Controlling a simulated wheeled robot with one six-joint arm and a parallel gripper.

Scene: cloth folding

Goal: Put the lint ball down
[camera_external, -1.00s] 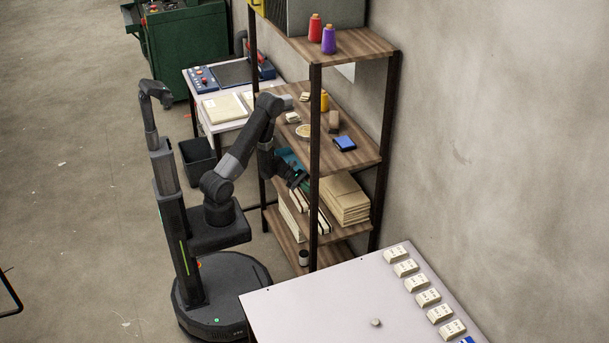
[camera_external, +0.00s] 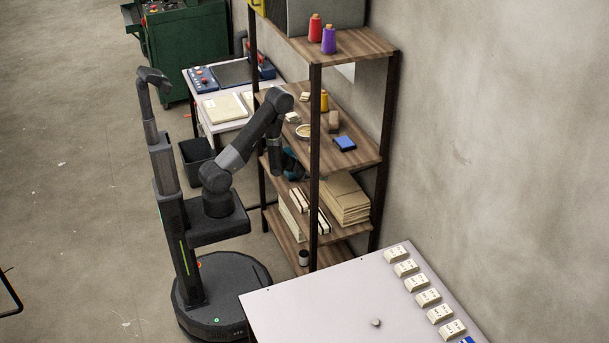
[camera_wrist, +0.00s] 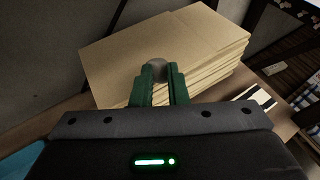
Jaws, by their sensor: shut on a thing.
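The lint ball (camera_wrist: 156,68) is a small grey ball between the fingertips of my gripper (camera_wrist: 158,84) in the wrist view. The green fingers are shut on it. Behind it in that view is a stack of tan card or folders (camera_wrist: 110,55); I cannot tell whether the ball touches it. In the external view my gripper (camera_external: 295,172) is at the shelf rack, just above the lower shelf with the tan stack (camera_external: 345,200). The ball cannot be made out there.
The rack's front post (camera_external: 314,150) stands close to my gripper, with a wooden shelf (camera_external: 355,160) above. White-and-black striped items (camera_external: 310,208) lie beside the stack. A pale table (camera_external: 320,305) at the front holds a small grey round piece (camera_external: 376,322) and several labelled blocks (camera_external: 428,298).

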